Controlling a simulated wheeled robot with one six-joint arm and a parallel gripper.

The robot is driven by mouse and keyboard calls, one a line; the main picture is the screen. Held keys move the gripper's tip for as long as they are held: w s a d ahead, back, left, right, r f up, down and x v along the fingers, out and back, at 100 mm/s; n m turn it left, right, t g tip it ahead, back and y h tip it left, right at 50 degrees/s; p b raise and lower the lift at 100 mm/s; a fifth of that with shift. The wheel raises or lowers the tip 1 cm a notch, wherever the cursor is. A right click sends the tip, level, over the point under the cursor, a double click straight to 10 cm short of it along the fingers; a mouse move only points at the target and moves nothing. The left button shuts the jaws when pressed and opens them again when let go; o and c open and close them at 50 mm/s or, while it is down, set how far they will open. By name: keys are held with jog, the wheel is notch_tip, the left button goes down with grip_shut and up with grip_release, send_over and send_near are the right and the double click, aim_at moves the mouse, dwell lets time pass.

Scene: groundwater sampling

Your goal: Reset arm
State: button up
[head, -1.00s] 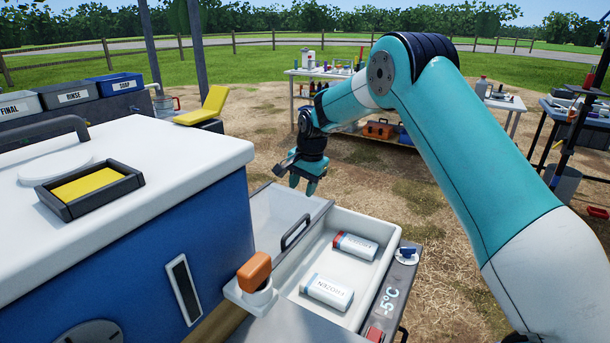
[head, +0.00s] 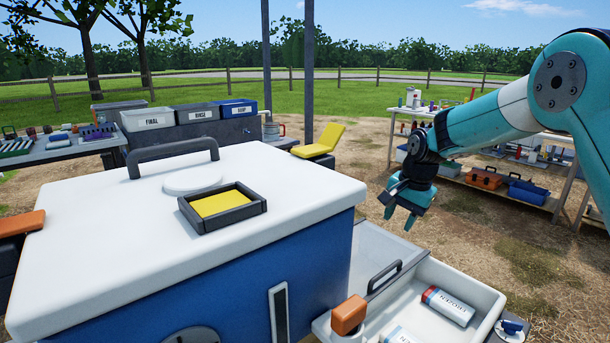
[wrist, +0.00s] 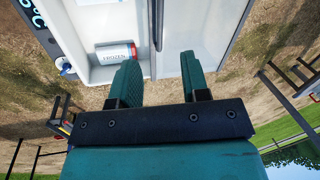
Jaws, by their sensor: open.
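My gripper (head: 402,212) hangs at the end of my teal arm, fingers pointing down, above and behind the open white drawer (head: 482,283) of the freezer unit. In the wrist view my gripper (wrist: 160,80) shows two teal fingers standing apart with nothing between them. A white pack marked FROZEN (head: 447,306) with a red end lies in the drawer. It also shows in the wrist view (wrist: 117,52), left of the fingers and apart from them. A second white pack (head: 398,335) is cut off by the bottom edge of the head view.
A blue cooler (head: 240,275) with a white lid fills the left foreground; a yellow pad in a dark tray (head: 222,205) sits on it. Washing bins (head: 195,115) and a supply table (head: 545,200) stand behind. Grass lies beyond.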

jog(key=s+a+r+n+y, duration=0.1)
jog(key=s+a+r+n, duration=0.3)
jog(key=s, duration=0.4)
jog(key=s+a+r+n, duration=0.3)
jog(key=s+a+r, duration=0.1)
jog(key=s, duration=0.4)
jog(key=s+a+n+g+y, duration=0.25)
jog(key=s+n, duration=0.65)
jog(key=s, duration=1.4)
notch_tip(320, 180, up, 13)
jog(key=w+p, duration=0.1)
jog(key=p, duration=1.2)
jog(key=shift+r+m+t+h, duration=0.2)
jog(key=shift+m+t+h, duration=0.1)
jog(key=shift+t+h, duration=0.15)
